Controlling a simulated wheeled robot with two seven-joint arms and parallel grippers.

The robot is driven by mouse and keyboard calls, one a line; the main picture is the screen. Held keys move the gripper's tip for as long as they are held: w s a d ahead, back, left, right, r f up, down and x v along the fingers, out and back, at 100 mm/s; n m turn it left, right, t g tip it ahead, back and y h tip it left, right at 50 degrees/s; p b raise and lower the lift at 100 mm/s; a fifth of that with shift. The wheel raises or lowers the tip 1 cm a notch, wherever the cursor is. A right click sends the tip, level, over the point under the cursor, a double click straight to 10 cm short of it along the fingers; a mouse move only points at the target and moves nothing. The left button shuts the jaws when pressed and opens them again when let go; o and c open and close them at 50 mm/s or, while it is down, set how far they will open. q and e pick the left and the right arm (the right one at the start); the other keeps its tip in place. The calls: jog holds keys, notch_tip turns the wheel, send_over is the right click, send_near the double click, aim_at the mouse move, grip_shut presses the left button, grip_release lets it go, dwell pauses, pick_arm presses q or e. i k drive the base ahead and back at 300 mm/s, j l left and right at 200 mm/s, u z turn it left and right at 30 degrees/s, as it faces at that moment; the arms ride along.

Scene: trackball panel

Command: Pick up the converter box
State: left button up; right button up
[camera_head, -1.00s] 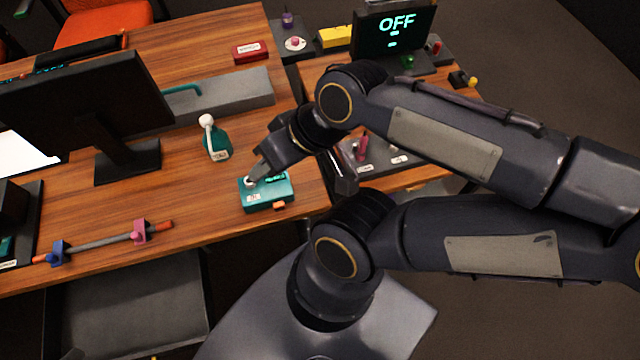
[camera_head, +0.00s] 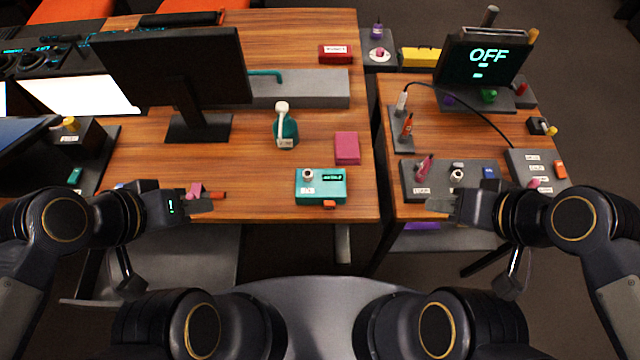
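No readable label says "converter box". A teal box (camera_head: 320,186) with a pale round knob, a small display and an orange tab sits at the front edge of the left desk. A pink box (camera_head: 347,148) lies just behind it. My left gripper (camera_head: 207,202) is left of the teal box, apart from it, in front of a rod with a pink clamp (camera_head: 194,190) that it partly hides. My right gripper (camera_head: 432,203) is right of the teal box, by the front edge of the right desk. Neither visibly holds anything; their finger gaps are unclear.
A teal bottle (camera_head: 285,132) with a white top stands behind the teal box. A monitor (camera_head: 175,75) stands at left. A grey control panel (camera_head: 408,184) lies near my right gripper. An "OFF" screen (camera_head: 482,62) stands behind it. A gap separates the two desks.

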aim_at(315, 186)
jog(key=u, duration=1.7)
jog(key=k+l+u, duration=0.2)
jog(key=u, duration=0.2)
jog(key=k+l+u, duration=0.55)
jog(key=u, duration=0.2)
jog(key=k, duration=0.25)
